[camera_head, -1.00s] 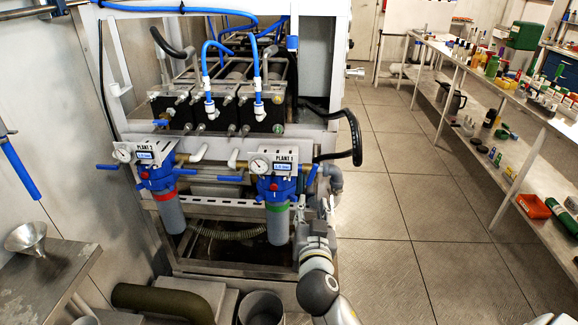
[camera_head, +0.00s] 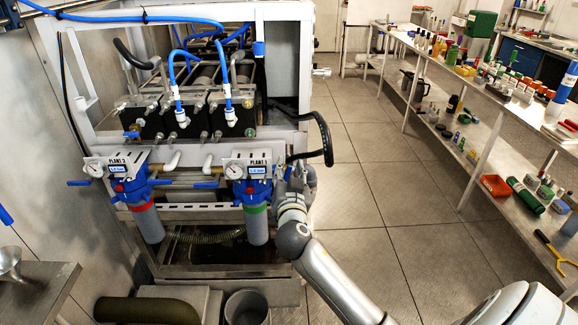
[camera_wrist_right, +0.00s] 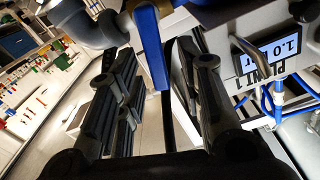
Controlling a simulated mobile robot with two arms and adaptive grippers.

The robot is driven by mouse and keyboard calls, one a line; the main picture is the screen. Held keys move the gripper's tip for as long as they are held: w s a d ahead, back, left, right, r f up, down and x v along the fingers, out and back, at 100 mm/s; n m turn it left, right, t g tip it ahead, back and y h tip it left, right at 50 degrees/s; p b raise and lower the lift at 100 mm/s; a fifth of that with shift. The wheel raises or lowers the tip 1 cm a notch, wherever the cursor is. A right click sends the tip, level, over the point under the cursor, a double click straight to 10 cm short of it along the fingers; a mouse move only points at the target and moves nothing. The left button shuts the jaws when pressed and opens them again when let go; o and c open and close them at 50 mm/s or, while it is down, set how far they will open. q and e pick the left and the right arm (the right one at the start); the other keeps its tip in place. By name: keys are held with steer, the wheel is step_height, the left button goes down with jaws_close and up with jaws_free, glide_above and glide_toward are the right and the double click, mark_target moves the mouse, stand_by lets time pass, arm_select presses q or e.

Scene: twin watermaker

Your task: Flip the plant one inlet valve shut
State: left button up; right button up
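The plant 1 filter unit (camera_head: 254,192) has a blue head, a green ring and a grey bowl, with a gauge and a "PLANT 1" display on top. My right gripper (camera_head: 287,180) is at the right side of its head. In the right wrist view, a blue valve lever (camera_wrist_right: 150,45) hangs down between the spread, dark fingers of this gripper (camera_wrist_right: 155,100), with gaps beside it. Another blue lever (camera_head: 205,185) lies flat on the pipe left of plant 1. Which lever is the inlet valve cannot be told. My left gripper is out of view.
The plant 2 filter unit (camera_head: 142,205) with a red ring stands to the left. A black hose (camera_head: 325,140) curves just above my right gripper. A bucket (camera_head: 246,308) stands below. Shelves (camera_head: 480,110) line the right side, with open floor (camera_head: 350,200) between.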

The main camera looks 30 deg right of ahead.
steer(key=shift+w+d, duration=0.2)
steer(key=shift+w, duration=0.2)
jaws_close()
steer(key=shift+w+a+n+b, duration=0.1)
steer(key=shift+a+n+b, duration=0.15)
steer(key=shift+n+b, duration=0.3)
steer(key=shift+w+a+r+n, duration=0.1)
steer(key=shift+w+a+n, duration=0.15)
steer(key=shift+n, duration=0.8)
